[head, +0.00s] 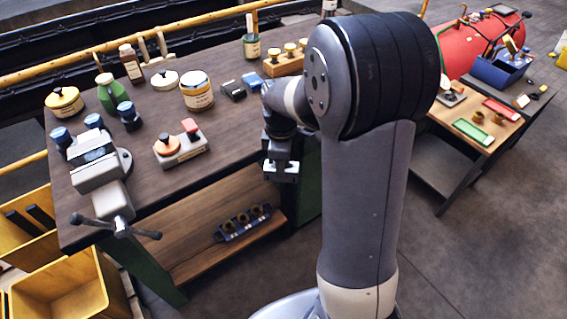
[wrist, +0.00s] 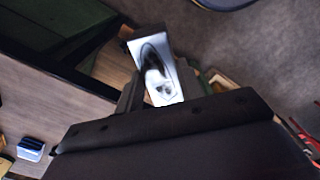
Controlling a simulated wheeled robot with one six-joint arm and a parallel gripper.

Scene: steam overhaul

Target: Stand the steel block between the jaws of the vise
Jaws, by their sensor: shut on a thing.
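My gripper (head: 281,176) hangs beyond the bench's front edge, above the lower shelf, well to the right of the vise. In the wrist view its fingers are shut on the steel block (wrist: 153,62), a shiny, pale piece with dark reflections that sticks out past the fingertips. In the head view the block is small and hard to separate from the gripper. The grey vise (head: 105,176) stands at the bench's left front corner, its handle toward the front. Its jaws (head: 93,157) show nothing clearly standing between them; the gap's width is hard to tell.
Yellow bins (head: 70,285) sit at the left. A knobbed rack (head: 243,223) lies on the lower shelf.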

